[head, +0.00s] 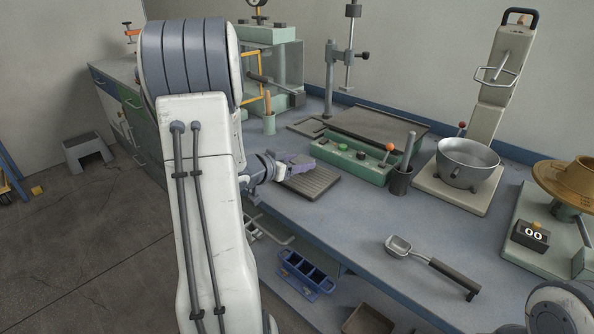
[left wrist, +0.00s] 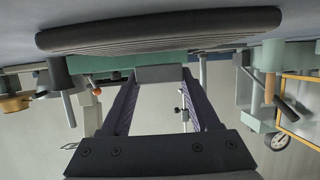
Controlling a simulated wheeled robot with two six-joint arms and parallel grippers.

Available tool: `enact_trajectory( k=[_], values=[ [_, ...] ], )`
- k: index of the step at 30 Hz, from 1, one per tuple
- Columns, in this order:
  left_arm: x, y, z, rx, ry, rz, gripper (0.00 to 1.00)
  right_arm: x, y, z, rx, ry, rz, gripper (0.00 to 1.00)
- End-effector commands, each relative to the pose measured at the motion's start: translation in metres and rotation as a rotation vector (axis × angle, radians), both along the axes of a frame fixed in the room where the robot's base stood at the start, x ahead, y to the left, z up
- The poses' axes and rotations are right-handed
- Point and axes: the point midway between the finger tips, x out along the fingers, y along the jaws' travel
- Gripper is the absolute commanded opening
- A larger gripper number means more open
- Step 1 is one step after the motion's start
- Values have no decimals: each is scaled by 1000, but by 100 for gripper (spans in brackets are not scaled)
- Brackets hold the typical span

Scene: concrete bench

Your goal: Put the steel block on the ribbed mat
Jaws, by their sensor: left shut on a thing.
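The ribbed mat (head: 318,186) is a dark flat pad on the blue bench top, in front of the green control box. In the left wrist view, which is upside down, the mat (left wrist: 160,38) spans the top. My left gripper (head: 303,162) is over the mat's back left part in the head view. In the left wrist view the gripper (left wrist: 160,74) is shut on the grey steel block (left wrist: 160,74), held between the fingertips. A gap shows between block and mat there. The block cannot be made out clearly in the head view. My right gripper is out of view.
The green control box (head: 345,163) stands close behind the mat, with a dark cup (head: 401,181) at its right end. A steel pot (head: 467,163) is farther right. A scoop (head: 432,266) lies near the front edge. The bench right of the mat is clear.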

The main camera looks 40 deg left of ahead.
Motion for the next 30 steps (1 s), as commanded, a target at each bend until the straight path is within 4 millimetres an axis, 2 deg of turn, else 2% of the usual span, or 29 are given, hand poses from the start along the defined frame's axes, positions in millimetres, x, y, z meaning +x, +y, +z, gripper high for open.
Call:
enact_trajectory(
  k=[1, 3, 14, 15, 17, 18, 30],
  values=[
    [0, 0, -12, -2, 0, 1, 0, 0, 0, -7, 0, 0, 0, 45],
    [0, 1, -16, -2, -3, 2, 0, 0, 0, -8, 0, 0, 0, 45],
    [-1, 1, -19, 1, -3, 2, 0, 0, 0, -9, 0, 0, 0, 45],
    [-1, 1, -20, -1, 0, 1, 66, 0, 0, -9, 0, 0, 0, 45],
    [-1, 1, -19, 0, -1, 1, 89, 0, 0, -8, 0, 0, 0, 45],
    [-1, 1, -19, 0, 0, 1, 92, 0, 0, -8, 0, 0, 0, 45],
    [-5, 2, -13, 0, -1, 3, 92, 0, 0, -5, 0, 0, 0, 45]
  ],
)
